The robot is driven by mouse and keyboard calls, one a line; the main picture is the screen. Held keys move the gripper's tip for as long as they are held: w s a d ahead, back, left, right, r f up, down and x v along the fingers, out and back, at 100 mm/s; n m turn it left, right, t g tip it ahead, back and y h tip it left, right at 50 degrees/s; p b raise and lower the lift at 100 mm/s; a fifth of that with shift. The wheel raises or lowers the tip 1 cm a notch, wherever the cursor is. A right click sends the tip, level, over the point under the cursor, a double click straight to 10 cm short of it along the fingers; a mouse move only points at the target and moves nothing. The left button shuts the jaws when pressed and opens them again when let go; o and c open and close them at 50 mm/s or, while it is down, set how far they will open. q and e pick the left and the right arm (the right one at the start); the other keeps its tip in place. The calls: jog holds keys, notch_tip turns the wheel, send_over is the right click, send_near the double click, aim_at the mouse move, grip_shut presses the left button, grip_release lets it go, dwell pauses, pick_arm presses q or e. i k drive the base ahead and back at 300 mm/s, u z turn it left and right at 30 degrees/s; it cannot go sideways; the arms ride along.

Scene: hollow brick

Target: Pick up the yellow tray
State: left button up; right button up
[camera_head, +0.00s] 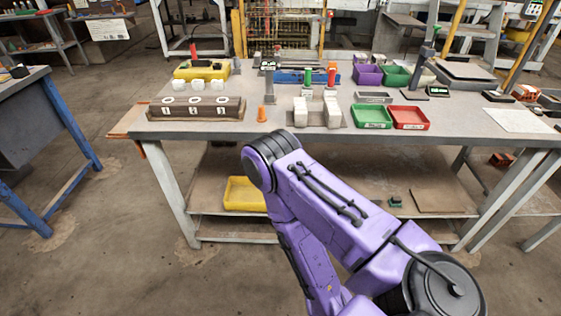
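A yellow tray (243,194) lies on the lower shelf of the workbench, left of the middle. My purple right arm passes in front of the shelf, and its bent joint hides part of the tray's right side. A second yellow container (203,72) sits on the bench top at the back left, with dark things in it. Neither of my grippers is in view. My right arm comes in from the lower right and bends back down out of the picture.
The workbench (268,115) carries a brown block with white rings (197,108), an orange cone (262,113), a green tray (371,116) and a red tray (409,117). The lower shelf (215,168) is mostly clear. A blue-legged table (42,115) stands at left.

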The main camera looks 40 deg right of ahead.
aim_at(240, 195)
jog(key=z, duration=0.9)
jog(key=i, duration=0.85)
jog(key=z, duration=1.05)
jog(key=i, duration=0.55)
jog(key=u, duration=0.05)
